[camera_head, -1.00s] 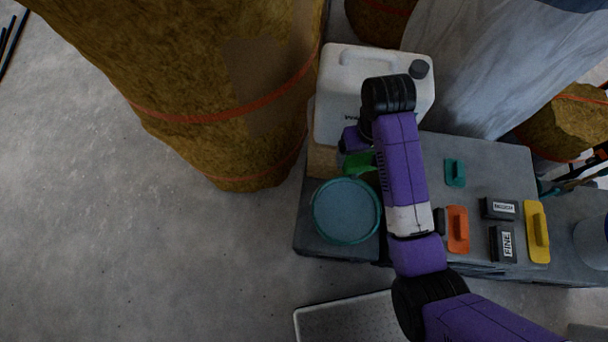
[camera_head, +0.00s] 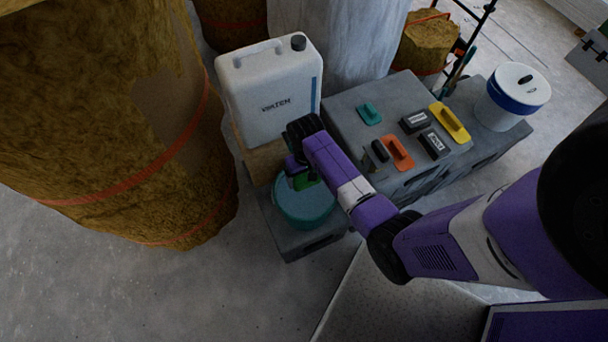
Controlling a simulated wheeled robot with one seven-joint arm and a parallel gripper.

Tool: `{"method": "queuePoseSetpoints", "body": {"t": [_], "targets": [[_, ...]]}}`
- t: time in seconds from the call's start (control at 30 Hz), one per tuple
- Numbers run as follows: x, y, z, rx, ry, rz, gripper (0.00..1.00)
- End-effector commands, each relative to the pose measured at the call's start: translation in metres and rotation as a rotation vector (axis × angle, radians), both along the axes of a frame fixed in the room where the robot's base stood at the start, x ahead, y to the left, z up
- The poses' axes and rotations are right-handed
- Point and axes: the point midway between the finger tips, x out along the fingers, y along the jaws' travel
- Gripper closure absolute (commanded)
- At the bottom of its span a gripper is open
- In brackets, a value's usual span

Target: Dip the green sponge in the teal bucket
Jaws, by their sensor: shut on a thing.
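The teal bucket (camera_head: 304,217) stands on the low grey block at the centre, with water inside its rim. My gripper (camera_head: 297,176) is above the far left side of the bucket's opening. It is shut on the green sponge (camera_head: 303,183), of which only a small part shows below the gripper and wrist. My purple arm comes in from the right and covers part of the bucket's far right rim. I cannot tell whether the sponge touches the water.
A white jerrycan (camera_head: 268,92) stands close behind the gripper. On the grey block to the right lie a teal float (camera_head: 369,113), an orange float (camera_head: 397,153), a yellow float (camera_head: 450,122) and dark boxes. A white lidded bucket (camera_head: 510,98) stands farther right. Insulation rolls (camera_head: 110,130) fill the left.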

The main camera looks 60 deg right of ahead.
Motion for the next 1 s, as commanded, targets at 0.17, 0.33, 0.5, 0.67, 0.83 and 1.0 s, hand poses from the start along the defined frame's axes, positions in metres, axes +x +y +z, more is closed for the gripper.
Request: {"method": "queuePoseSetpoints", "body": {"t": [0.17, 0.33, 0.5, 0.67, 0.83, 1.0], "targets": [[0.0, 0.0, -0.014, 0.0, 0.0, 0.001, 0.47], [0.0, 0.0, -0.031, 0.0, 0.0, 0.002, 0.47], [0.0, 0.0, -0.049, 0.0, 0.0, 0.002, 0.47], [0.0, 0.001, -0.064, 0.001, 0.001, 0.002, 0.47], [0.001, 0.001, -0.082, 0.0, 0.0, 0.003, 0.47], [0.001, 0.001, -0.097, 0.0, 0.0, 0.003, 0.47]]}}
